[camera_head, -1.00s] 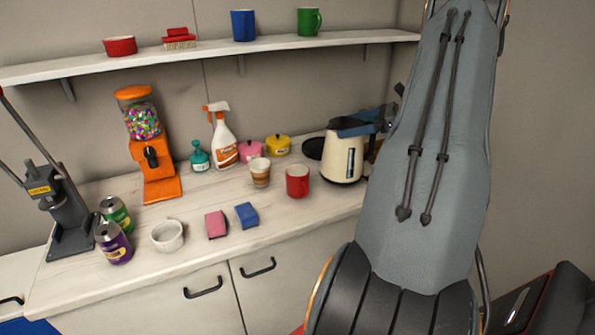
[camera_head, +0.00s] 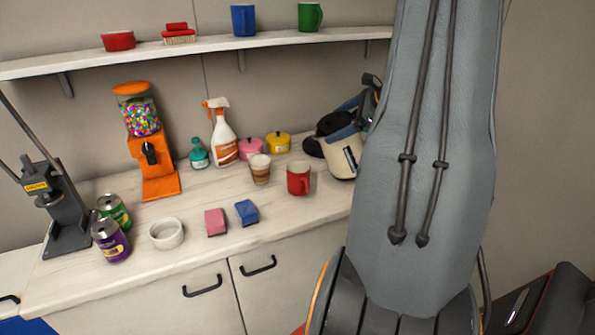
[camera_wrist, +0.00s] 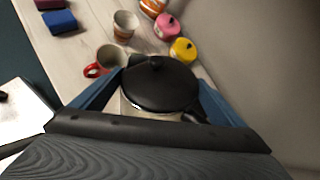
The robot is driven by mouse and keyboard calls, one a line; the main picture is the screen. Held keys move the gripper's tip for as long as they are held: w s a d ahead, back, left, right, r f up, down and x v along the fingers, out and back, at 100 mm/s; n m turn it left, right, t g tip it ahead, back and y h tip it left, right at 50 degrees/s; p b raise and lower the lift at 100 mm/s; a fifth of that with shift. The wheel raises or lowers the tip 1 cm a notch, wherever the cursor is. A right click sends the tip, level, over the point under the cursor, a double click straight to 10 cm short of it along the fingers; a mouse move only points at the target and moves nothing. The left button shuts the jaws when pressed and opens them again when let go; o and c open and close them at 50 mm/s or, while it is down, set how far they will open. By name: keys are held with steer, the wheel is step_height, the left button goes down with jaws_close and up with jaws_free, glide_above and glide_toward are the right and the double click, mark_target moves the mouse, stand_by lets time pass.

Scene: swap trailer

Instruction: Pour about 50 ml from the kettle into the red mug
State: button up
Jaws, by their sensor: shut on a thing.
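The cream kettle (camera_head: 343,157) with a black lid is at the right of the counter in the head view, tilted and partly hidden behind my arm. In the wrist view the kettle's black lid (camera_wrist: 160,84) lies between my two blue fingers, and my gripper (camera_wrist: 158,92) is shut on the kettle. The head view shows part of my gripper (camera_head: 352,122) at the kettle's top. The red mug (camera_head: 298,179) stands upright on the counter, just left of the kettle. It also shows in the wrist view (camera_wrist: 107,58), left of the lid. I cannot see any liquid stream.
A striped cup (camera_head: 260,170) stands left of the mug. Pink (camera_head: 250,149) and yellow (camera_head: 278,144) pots stand behind. Blue (camera_head: 247,212) and pink (camera_head: 215,222) sponges lie in front. A shelf (camera_head: 210,56) runs above the counter. The counter just before the mug is clear.

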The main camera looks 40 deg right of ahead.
mark_target(325, 129)
steer(key=shift+w+a+f+n+g+h+b, duration=0.15)
steer(key=shift+w+a+n+h+b, duration=0.1)
steer(key=shift+a+h+b, duration=0.4)
steer(key=shift+w+a+n+g+h+b, duration=0.15)
steer(key=shift+w+a+n+h+b, duration=0.15)
steer(key=shift+a+b, duration=0.4)
steer(key=shift+w+a+f+n+h+b, duration=0.1)
steer(key=shift+a+f+n+h+b, duration=0.15)
steer(key=shift+a+f+h+b, duration=0.4)
steer(key=shift+w+a+f+n+g+h+b, duration=0.1)
steer(key=shift+a+f+n+g+h+b, duration=0.45)
steer(key=shift+b, duration=1)
steer(key=shift+a+r+m, duration=0.1)
steer(key=shift+m, duration=0.15)
steer(key=shift+w+a+r+n+h, duration=0.1)
steer(key=shift+a+r+n+h, duration=0.1)
steer(key=shift+a+h, duration=0.25)
steer(key=shift+w+a+r+n+h, duration=0.1)
steer(key=shift+a+n+h, duration=0.1)
steer(key=shift+h, duration=0.3)
steer(key=shift+w+a, duration=0.15)
steer(key=shift+a, duration=0.5)
steer(key=shift+c, duration=0.2)
